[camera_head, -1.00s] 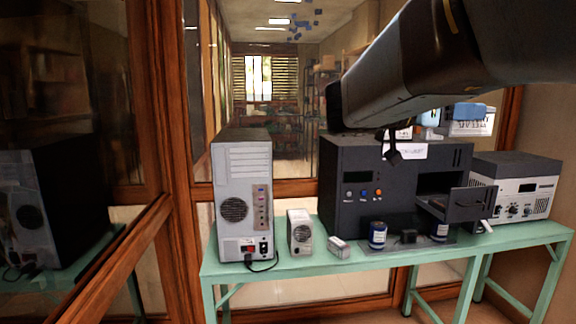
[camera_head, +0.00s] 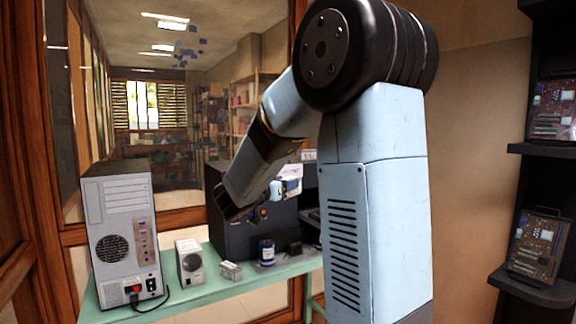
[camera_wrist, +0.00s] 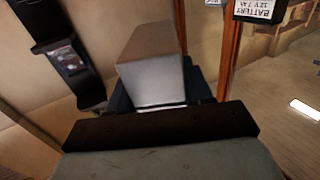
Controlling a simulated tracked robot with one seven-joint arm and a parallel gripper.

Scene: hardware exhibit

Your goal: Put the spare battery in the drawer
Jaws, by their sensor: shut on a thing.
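My gripper (camera_wrist: 160,98) is shut on a pale grey block (camera_wrist: 155,72), which I take to be the spare battery. The block stands out from between dark fingers in the wrist view. In the head view the pale end of my arm (camera_head: 287,184) is in front of the dark cabinet (camera_head: 232,238), above the table. The fingers are too small to make out there. The drawer, on the cabinet's right side, is almost wholly hidden behind my arm. A dark thing with a white "BATTERY" label (camera_wrist: 258,9) shows at the wrist view's top right.
The green table (camera_head: 200,292) carries a grey computer tower (camera_head: 120,235), a small speaker-like box (camera_head: 190,260), a small pale box (camera_head: 231,270) and a blue-and-white can (camera_head: 266,252). Dark shelves with circuit boards (camera_head: 537,245) stand at the right. Glass in wooden frames lies behind the table.

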